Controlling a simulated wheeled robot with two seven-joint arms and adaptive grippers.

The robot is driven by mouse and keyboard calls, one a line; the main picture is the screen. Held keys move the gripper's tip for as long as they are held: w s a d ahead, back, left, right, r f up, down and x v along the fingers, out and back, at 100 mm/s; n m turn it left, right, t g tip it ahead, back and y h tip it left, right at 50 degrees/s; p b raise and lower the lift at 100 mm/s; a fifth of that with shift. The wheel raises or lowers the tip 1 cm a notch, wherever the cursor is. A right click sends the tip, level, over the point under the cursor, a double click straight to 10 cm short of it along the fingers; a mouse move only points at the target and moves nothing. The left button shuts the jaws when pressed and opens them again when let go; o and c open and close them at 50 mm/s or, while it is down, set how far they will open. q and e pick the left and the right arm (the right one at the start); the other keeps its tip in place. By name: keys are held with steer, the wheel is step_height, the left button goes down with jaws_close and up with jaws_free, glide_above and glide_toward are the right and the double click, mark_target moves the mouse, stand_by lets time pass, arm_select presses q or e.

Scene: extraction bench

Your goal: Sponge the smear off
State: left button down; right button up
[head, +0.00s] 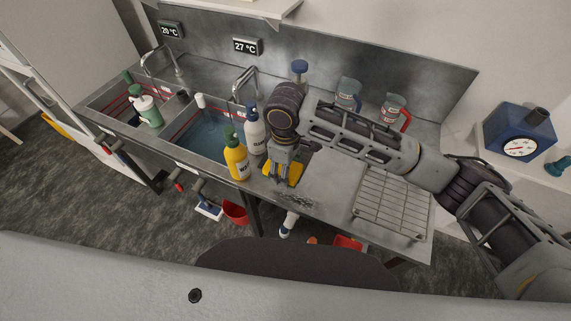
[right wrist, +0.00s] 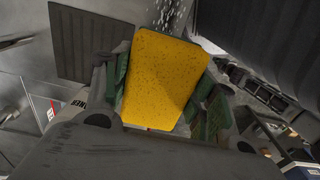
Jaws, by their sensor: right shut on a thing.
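My right gripper (head: 281,172) is shut on a yellow sponge (head: 296,174) over the steel bench, just right of the sinks. In the right wrist view the sponge (right wrist: 162,78) sits between the green-padded fingers. The smear (head: 297,200) is a patch of dark and pale specks on the steel near the bench's front edge, a little in front of the sponge. In the right wrist view part of the smear (right wrist: 165,12) shows beyond the sponge's far end. I cannot tell whether the sponge touches the steel. My left gripper is out of view.
A yellow bottle (head: 236,160) and a white-grey bottle (head: 254,133) stand close left of the gripper. A wire rack (head: 391,204) lies to the right. Two jugs (head: 348,92) (head: 393,111) stand behind my arm. A water-filled sink (head: 203,135) is at left.

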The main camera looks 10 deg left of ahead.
mark_target(309, 205)
steer(key=shift+f+b, duration=0.85)
steer(key=shift+f, duration=4.75)
steer(key=shift+f, duration=0.6)
steer(key=shift+s+d+r+p, duration=0.1)
steer(key=shift+s+d+p, duration=0.1)
steer(key=shift+d+p, duration=0.45)
steer(key=shift+s+d+p, duration=0.2)
steer(key=shift+d+p, duration=0.4)
steer(key=shift+s+d+r+p, duration=0.1)
steer(key=shift+s+d+p, duration=0.1)
steer(key=shift+d+p, duration=0.45)
steer(key=shift+f, duration=0.1)
steer(key=shift+d, duration=0.15)
steer(key=shift+s+d+f, duration=0.1)
steer(key=shift+s+d, duration=0.15)
steer(key=shift+d, duration=0.35)
steer(key=shift+s+d+f, duration=0.1)
steer(key=shift+s+d, duration=0.1)
steer(key=shift+d, duration=0.4)
steer(key=shift+s+d+f, duration=0.1)
steer(key=shift+s+d, duration=0.15)
steer(key=shift+d, duration=0.35)
steer(key=shift+s+d, duration=0.1)
steer(key=shift+d, duration=0.1)
steer(key=shift+s+d+r, duration=0.1)
steer(key=shift+s+d, duration=0.2)
steer(key=shift+d, duration=0.6)
steer(key=shift+s+d+r, duration=0.1)
steer(key=shift+s+d, duration=0.15)
steer(key=shift+d, duration=0.6)
